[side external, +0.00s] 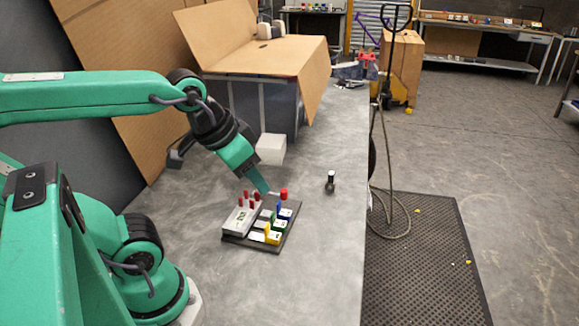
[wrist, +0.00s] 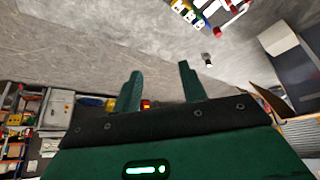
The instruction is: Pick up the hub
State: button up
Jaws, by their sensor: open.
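The hub appears to be the small dark cylinder with a pale end (side external: 330,181) standing alone on the grey table, right of the colored block set. It also shows in the wrist view as a small dark and white piece (wrist: 207,60), beyond and to the right of my fingertips. My gripper (side external: 264,188) is above the table near the back of the block set, left of the hub and apart from it. In the wrist view its two green fingers (wrist: 158,72) are spread with nothing held between them.
A dark tray (side external: 233,240) holds a grey block with red pegs and several white blocks with colored parts. A white box (side external: 271,149) and a large bin with cardboard (side external: 262,105) stand behind. The table is clear around the hub; its right edge is nearby.

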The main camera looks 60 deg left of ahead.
jog(key=w+a+r+n+g, duration=0.1)
jog(key=w+a+r+n, duration=0.15)
jog(key=w, duration=0.65)
jog(key=n+g, duration=0.5)
jog(key=n, duration=0.1)
send_over(332, 173)
jog(key=shift+m, duration=0.25)
jog(key=f, duration=1.6)
jog(key=shift+s+f, duration=0.15)
jog(key=shift+s, duration=0.15)
jog(key=shift+w+a+f, duration=0.15)
jog(key=shift+f, duration=1.5)
jog(key=shift+f, duration=0.1)
jog(key=shift+w+f, duration=0.15)
jog(key=shift+f, duration=2.35)
